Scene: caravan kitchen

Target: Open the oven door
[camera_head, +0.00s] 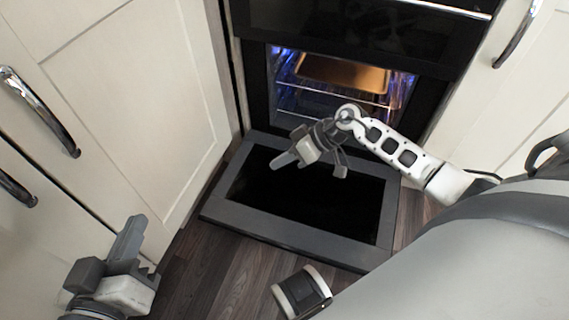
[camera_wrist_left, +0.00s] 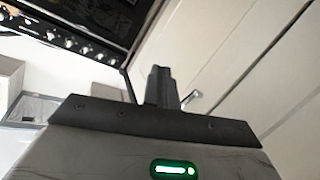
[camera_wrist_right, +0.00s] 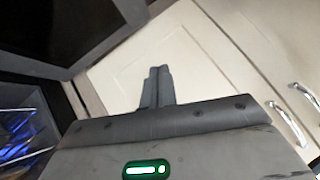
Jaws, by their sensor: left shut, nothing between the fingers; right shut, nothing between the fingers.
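The oven door (camera_head: 238,222) is a dark glass panel with a grey frame. In the head view it is folded down below the oven, and it also shows in the right wrist view (camera_wrist_right: 70,30). The oven cavity (camera_head: 345,100) is exposed and lit bluish, with wire racks and a tan tray (camera_head: 343,72) inside. My right gripper (camera_head: 282,161) is shut and empty above the lowered door, in front of the cavity. My left gripper (camera_head: 132,232) is shut and empty at lower left, beside the white cabinet and away from the door.
White cabinets (camera_head: 140,90) with chrome handles (camera_head: 42,112) flank the oven on the left. Another cabinet with a handle (camera_head: 516,36) is at right. A bright bar handle (camera_head: 440,9) crosses the upper dark front. Wood floor (camera_head: 205,275) shows between the door and my body.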

